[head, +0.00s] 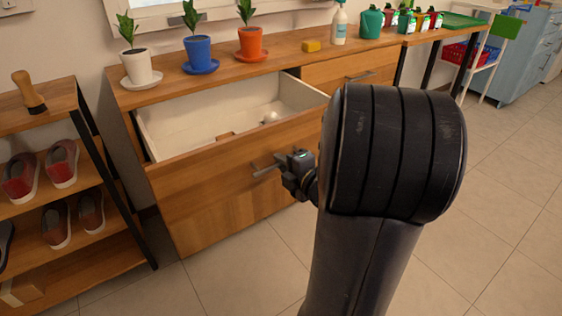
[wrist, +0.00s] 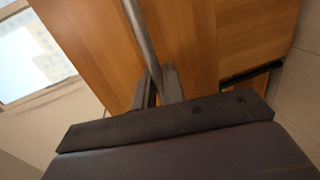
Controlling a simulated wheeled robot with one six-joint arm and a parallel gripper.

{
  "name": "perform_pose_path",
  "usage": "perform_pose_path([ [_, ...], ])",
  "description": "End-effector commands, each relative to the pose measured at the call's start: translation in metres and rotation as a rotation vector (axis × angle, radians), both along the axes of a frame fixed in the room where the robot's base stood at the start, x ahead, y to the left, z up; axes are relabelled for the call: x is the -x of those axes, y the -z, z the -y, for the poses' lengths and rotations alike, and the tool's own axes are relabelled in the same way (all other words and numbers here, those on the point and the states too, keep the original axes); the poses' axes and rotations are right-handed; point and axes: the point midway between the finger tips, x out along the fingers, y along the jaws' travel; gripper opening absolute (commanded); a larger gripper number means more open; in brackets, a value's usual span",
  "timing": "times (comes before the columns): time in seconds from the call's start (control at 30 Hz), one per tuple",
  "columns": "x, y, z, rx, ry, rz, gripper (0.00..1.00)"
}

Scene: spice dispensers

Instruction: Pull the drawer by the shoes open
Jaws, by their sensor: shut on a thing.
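The drawer (head: 225,172) by the shoe rack is pulled out of the wooden cabinet, and its pale inside shows in the head view. My gripper (head: 287,165) is shut on this handle. In the wrist view the fingers (wrist: 160,88) are on either side of the bar (wrist: 139,38), against the wooden front. My arm hides part of the cabinet's right side.
The shoe rack (head: 98,243) with several shoes stands close to the left. Potted plants in white (head: 138,68), blue (head: 199,54) and orange (head: 250,42) pots stand on the cabinet top. A second drawer (head: 340,71) to the right looks closed. Tiled floor is free at the right.

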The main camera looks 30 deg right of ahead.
Motion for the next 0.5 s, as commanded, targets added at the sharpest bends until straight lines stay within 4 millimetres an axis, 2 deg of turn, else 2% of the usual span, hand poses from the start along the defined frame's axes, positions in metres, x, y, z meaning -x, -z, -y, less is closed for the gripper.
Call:
perform_pose_path([
  [0.13,0.0001,0.0010,-0.0003,-0.001,-0.001,-0.002,0.00],
  [0.17,0.0000,0.0011,-0.0003,-0.001,-0.001,-0.002,0.12],
  [0.3,0.0000,0.0008,-0.0002,-0.001,0.000,-0.002,0.24],
  [0.5,-0.0002,0.0004,-0.0001,0.000,0.000,-0.001,0.24],
])
